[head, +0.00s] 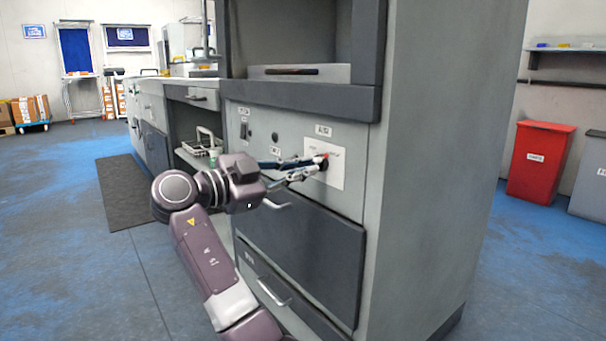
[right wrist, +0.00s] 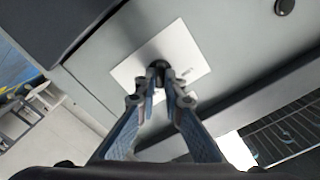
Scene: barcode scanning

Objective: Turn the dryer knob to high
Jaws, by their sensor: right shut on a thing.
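The dryer knob (right wrist: 158,68) is a small dark round knob on a white label plate (head: 336,168), set in the grey front panel of the cabinet. My right gripper (head: 322,165) reaches the panel from the left in the head view, with its fingertips at the knob. In the right wrist view the two fingers (right wrist: 161,88) close around the knob, which shows between and just beyond the tips. The fingers partly cover the knob, so its pointer and setting cannot be read. A little red shows beside the fingertips in the head view. My left gripper is not in view.
Another dark round knob (head: 275,137) and a switch (head: 243,130) sit left on the same panel. A dark drawer front (head: 310,250) with a handle lies below. A wire basket (head: 203,147) stands on a shelf to the left.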

